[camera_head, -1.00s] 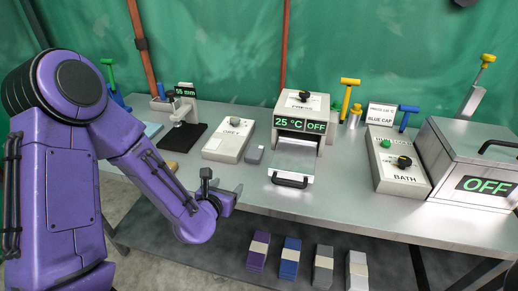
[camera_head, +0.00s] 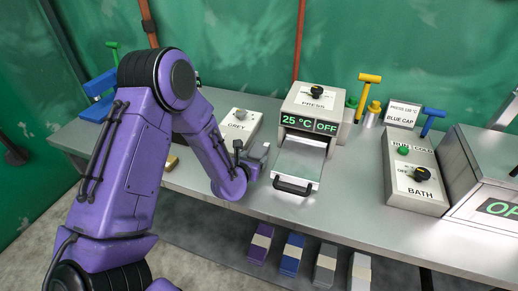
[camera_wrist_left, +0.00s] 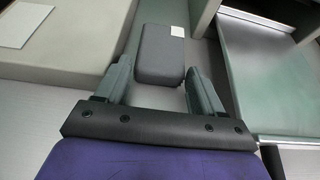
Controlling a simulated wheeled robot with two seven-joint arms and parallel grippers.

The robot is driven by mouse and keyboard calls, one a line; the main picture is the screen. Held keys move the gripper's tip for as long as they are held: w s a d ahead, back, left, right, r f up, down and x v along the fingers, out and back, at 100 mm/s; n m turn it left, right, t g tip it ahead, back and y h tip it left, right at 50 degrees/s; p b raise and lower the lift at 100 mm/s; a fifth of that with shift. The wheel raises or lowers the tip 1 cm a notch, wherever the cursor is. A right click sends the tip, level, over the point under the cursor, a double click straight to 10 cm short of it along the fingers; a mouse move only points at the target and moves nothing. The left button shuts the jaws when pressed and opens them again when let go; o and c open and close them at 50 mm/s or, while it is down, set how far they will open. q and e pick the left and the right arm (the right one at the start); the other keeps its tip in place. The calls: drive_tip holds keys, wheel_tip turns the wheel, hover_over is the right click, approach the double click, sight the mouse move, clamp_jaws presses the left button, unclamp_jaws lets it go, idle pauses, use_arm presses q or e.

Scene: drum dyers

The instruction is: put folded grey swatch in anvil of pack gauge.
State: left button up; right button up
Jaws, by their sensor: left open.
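The folded grey swatch (camera_wrist_left: 160,55) is a small dark grey block with a white label. In the left wrist view it lies on the bench just ahead of my left gripper (camera_wrist_left: 158,78), whose two fingers are apart and point to either side of its near end. In the head view the swatch (camera_head: 260,151) lies between the GREY box and the press, partly covered by my left gripper (camera_head: 252,163). The pack gauge is hidden behind my left arm, so its anvil cannot be seen. My right gripper is out of view.
The GREY box (camera_head: 231,133) stands close left of the swatch. The press (camera_head: 314,112), showing 25 °C and OFF, stands close right, its handled tray forward. The BATH control box (camera_head: 415,178) is farther right. Several coloured packs lie below the bench.

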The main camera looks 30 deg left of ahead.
use_arm(q)
drive_tip(key=shift+w+a+f, duration=0.15)
drive_tip(key=shift+w+f, duration=0.1)
drive_tip(key=shift+w, duration=0.4)
drive_tip(key=c, duration=0.8)
